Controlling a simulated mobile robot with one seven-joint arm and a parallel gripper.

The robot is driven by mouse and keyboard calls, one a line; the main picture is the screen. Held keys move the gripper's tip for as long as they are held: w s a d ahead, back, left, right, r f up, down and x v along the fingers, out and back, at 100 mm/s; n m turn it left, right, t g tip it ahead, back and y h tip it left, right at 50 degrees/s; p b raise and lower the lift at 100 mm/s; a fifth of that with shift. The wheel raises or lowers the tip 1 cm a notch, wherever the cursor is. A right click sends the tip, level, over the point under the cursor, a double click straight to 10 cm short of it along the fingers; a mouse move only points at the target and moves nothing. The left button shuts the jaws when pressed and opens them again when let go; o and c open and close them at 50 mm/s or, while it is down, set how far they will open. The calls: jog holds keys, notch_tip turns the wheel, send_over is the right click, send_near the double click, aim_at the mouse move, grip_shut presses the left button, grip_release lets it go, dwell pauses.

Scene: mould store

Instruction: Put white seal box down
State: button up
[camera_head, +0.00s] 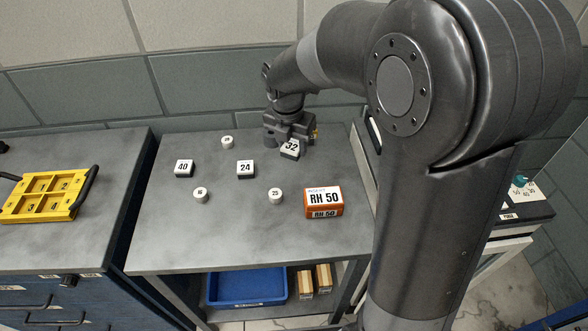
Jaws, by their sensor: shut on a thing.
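My gripper (287,135) is at the back right of the grey table (230,235), shut on a small box labelled 32 (291,149). The box has a white top and dark sides, and sits turned at an angle to the others. I cannot tell whether its underside touches the table. Two similar boxes stand on the table: one labelled 40 (184,168) at the left and one labelled 24 (245,168) in the middle. The gripper fingers are small here and partly hidden by the hand.
Small white cylinders stand at the back (227,142), front left (200,195) and front middle (276,196). An orange RH 50 box (324,202) is at the right. A yellow divided tray (74,210) is on the left bench. A blue bin (247,287) is below. The table's front strip is clear.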

jog(key=d+m, duration=0.3)
jog(key=d, duration=0.8)
send_over(295, 169)
notch_tip(295, 169, down, 7)
jog(key=shift+s+a+f, duration=0.1)
jog(key=shift+s+a, duration=0.05)
jog(key=shift+f, duration=1.85)
jog(key=shift+f, duration=0.15)
jog(key=o, duration=1)
